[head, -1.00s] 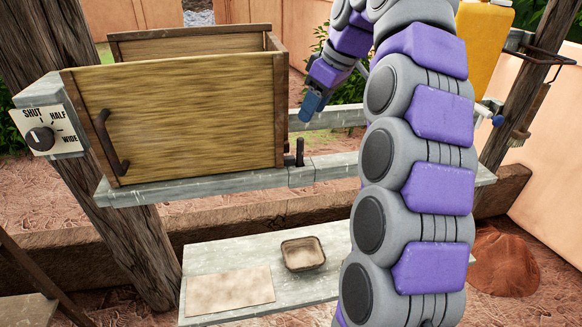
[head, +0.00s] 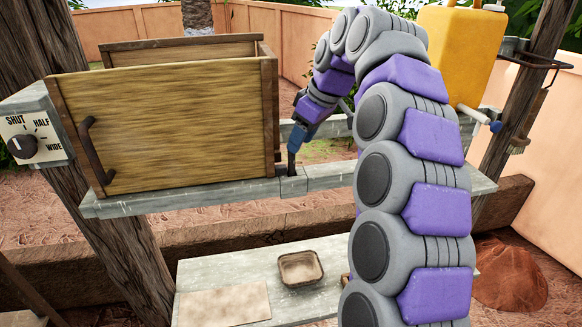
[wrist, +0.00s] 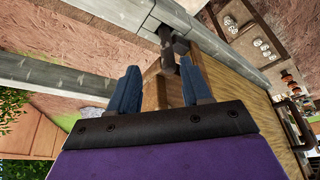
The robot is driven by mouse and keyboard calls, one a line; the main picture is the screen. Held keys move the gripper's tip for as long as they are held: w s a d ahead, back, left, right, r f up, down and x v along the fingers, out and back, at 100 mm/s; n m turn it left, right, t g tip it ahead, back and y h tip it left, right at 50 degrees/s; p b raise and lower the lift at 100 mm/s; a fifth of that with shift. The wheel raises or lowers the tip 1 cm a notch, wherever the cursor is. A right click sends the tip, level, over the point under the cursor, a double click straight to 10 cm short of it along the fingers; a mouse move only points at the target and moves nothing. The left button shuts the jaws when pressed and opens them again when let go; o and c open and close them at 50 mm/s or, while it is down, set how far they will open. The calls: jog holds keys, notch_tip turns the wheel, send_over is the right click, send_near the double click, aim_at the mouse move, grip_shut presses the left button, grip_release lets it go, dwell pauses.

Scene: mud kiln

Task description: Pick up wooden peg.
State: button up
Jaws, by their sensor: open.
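A dark upright peg (head: 291,163) stands in a grey block on the rail, just right of the wooden box; I take it for the wooden peg, though its material is hard to tell. In the wrist view the peg (wrist: 168,42) shows just beyond the fingertips, roughly between them. My gripper (head: 298,138) points down over the peg, close to its top. Its blue fingers (wrist: 160,72) are apart with nothing held between them. Whether they touch the peg cannot be told.
The wooden box (head: 180,125) with a dark handle stands close left of my gripper. A dial (head: 24,146) sits on the left post. A lower shelf (head: 225,265) holds a small tray (head: 300,268). A yellow container (head: 458,55) hangs at right.

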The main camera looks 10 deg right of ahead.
aim_at(282, 165)
jog(key=shift+d+f, duration=0.4)
jog(key=shift+f, duration=0.3)
jog(key=a, duration=0.1)
jog(key=a+f, duration=0.2)
jog(key=shift+w+a+f+p, duration=0.2)
jog(key=shift+w+a+p, duration=0.1)
jog(key=shift+p, duration=0.05)
jog(key=shift+s+a+f, duration=0.1)
jog(key=shift+s+a, duration=0.05)
jog(key=shift+a, duration=0.1)
jog(key=shift+w+d+f, duration=0.2)
jog(key=shift+w+d, duration=0.1)
jog(key=shift+d, duration=0.2)
jog(key=shift+w+d, duration=0.15)
jog(key=shift+c, duration=0.8)
jog(key=c, duration=0.3)
jog(key=shift+a, duration=0.3)
grip_shut()
